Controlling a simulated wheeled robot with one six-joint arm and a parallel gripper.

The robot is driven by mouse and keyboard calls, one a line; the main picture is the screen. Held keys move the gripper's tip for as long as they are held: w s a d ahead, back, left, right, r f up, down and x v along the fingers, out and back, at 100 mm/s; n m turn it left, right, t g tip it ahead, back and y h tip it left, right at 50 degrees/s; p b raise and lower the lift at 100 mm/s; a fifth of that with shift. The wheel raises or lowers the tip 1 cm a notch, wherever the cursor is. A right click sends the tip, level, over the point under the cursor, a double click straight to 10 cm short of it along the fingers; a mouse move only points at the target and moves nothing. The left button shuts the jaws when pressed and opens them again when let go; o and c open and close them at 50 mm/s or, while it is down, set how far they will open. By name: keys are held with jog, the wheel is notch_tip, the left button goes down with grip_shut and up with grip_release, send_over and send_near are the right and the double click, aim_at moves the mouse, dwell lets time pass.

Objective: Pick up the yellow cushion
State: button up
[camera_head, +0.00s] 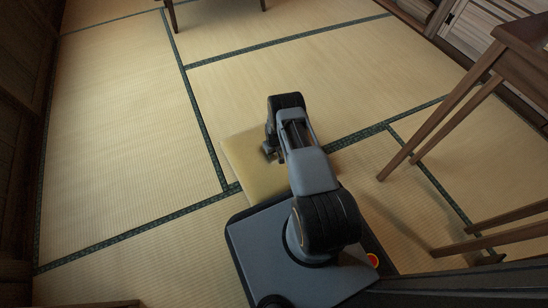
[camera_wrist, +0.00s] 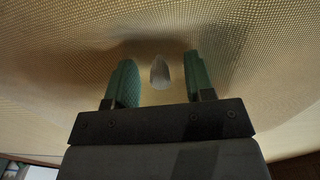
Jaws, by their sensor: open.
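The yellow cushion (camera_head: 243,163) lies flat on the tatami just in front of my base, partly hidden by my arm. My gripper (camera_head: 270,151) is over the cushion, mostly hidden by the arm's end. In the wrist view, my gripper (camera_wrist: 160,60) is open, with its two green fingers spread and nothing seen held between them. A woven tan surface, seemingly the cushion (camera_wrist: 60,75), fills most of that view close to the fingertips. The fingers' shadows fall on it, with a pale patch between them. I cannot tell whether the fingertips touch it.
A wooden table (camera_head: 515,60) stands at the right, its legs reaching the floor. Another wooden furniture leg (camera_head: 171,17) shows at the top. Open tatami (camera_head: 110,130) lies to the left and beyond the cushion. A dark wall runs along the left edge.

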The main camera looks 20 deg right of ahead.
jog(key=shift+c, duration=0.3)
grip_shut()
dwell(0.3)
